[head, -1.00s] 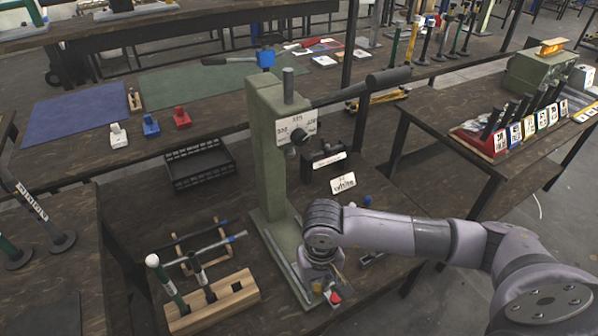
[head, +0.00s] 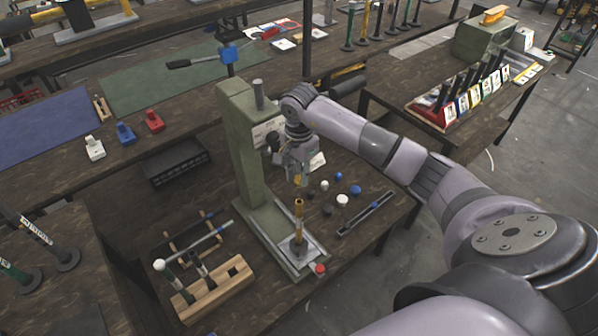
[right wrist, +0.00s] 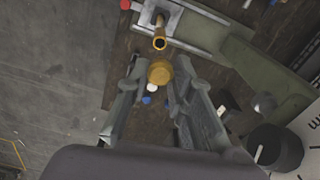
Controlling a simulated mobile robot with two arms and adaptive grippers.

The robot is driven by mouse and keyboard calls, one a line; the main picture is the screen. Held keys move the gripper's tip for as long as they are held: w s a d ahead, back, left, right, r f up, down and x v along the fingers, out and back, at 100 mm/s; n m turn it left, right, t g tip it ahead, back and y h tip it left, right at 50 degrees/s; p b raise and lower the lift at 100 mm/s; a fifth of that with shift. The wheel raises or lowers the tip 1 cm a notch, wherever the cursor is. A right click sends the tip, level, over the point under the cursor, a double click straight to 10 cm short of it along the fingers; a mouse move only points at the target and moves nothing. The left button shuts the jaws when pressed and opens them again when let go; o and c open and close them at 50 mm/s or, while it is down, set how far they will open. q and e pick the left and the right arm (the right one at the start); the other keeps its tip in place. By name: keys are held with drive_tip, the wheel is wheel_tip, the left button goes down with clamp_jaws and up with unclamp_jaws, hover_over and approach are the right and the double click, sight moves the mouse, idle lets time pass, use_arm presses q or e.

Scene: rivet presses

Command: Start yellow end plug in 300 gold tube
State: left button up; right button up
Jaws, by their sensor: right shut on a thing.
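A gold tube (head: 299,218) stands upright on the base plate of the green press (head: 244,150). My right gripper (head: 299,178) is above it, pointing down, in front of the press column. In the right wrist view my right gripper (right wrist: 158,76) is shut on the yellow end plug (right wrist: 160,73), which sits between the fingertips. The open end of the gold tube shows in the right wrist view (right wrist: 160,43), apart from the plug. In the head view the plug is small and partly hidden by the fingers. My left gripper is not in view.
Several loose plugs, one white (head: 342,200) and one blue (head: 355,190), lie right of the press. A wooden block rack (head: 215,290) stands left of the base. A red knob (head: 320,268) is at the base's front. A black tray (head: 175,165) lies behind left.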

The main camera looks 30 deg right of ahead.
sight(299, 187)
wheel_tip(299, 187, down, 4)
drive_tip(key=b, duration=0.3)
drive_tip(key=shift+r+b, duration=0.15)
drive_tip(key=shift+b, duration=0.2)
drive_tip(key=shift+f+b, duration=0.85)
drive_tip(key=shift+f, duration=0.2)
drive_tip(key=shift+b, duration=0.6)
idle(0.9)
drive_tip(key=shift+f+b, duration=1.05)
drive_tip(key=shift+f, duration=0.1)
drive_tip(key=o, duration=0.8)
drive_tip(key=shift+o, duration=0.2)
